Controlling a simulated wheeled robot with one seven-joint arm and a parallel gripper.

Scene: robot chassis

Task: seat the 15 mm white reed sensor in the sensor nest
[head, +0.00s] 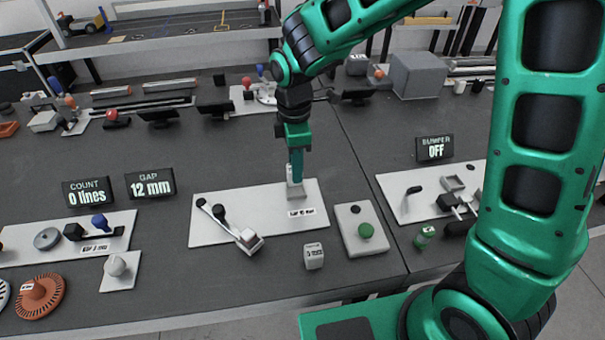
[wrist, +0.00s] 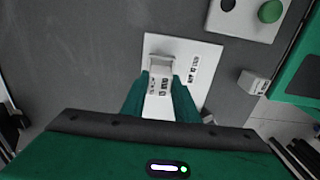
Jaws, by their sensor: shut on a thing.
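My gripper (head: 295,178) points down over the right part of a white plate (head: 225,228). It is shut on a small white block, the reed sensor (wrist: 157,86), which has dark print on its face; I cannot read the size surely. The fingers close on it from both sides in the wrist view (wrist: 160,92). A grey-white block, seemingly the sensor nest (head: 297,192), is right below the fingertips. Whether the sensor is in the nest or just above it, I cannot tell; the fingers hide part of both.
A dark-knobbed lever with a white block (head: 248,239) lies on the plate's left. A white cube (head: 313,256) marked about 5 mm stands in front. A green button box (head: 362,230) is at the right. The gap display (head: 151,184) reads 12 mm.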

